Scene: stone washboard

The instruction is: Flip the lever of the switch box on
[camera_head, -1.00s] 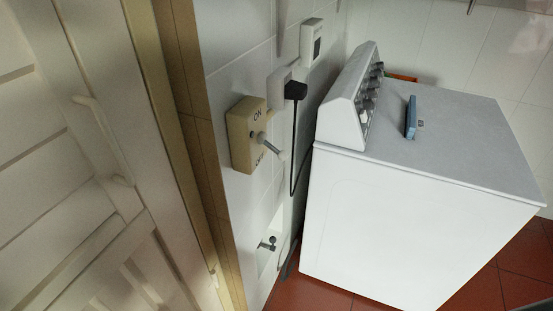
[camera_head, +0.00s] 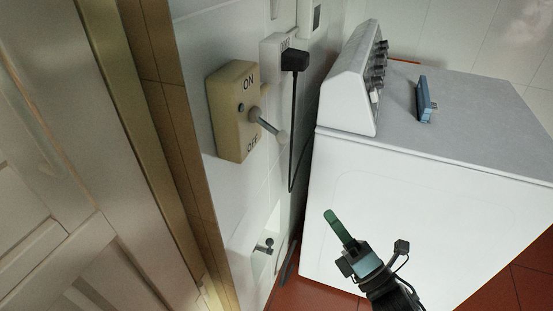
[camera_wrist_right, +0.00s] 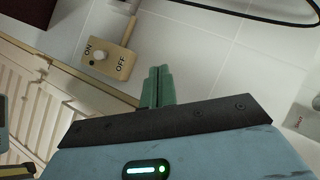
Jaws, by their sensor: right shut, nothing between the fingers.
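The beige switch box (camera_head: 232,112) is fixed to the tiled wall, with ON marked at its top and OFF at its bottom. Its grey lever (camera_head: 266,123) sticks out and slants down toward OFF. My right gripper (camera_head: 332,217) is shut and empty, below and to the right of the box, apart from it. In the right wrist view the green fingers (camera_wrist_right: 158,88) are together, and the switch box (camera_wrist_right: 110,58) shows up and left of them, with its lever seen nearly end-on. My left gripper is in no view.
A white washing machine (camera_head: 400,210) stands right of the switch box, with a blue item (camera_head: 425,99) on its top. A black plug (camera_head: 295,60) and hanging cable are right of the box. A pale door (camera_head: 50,200) and wooden frame are on the left.

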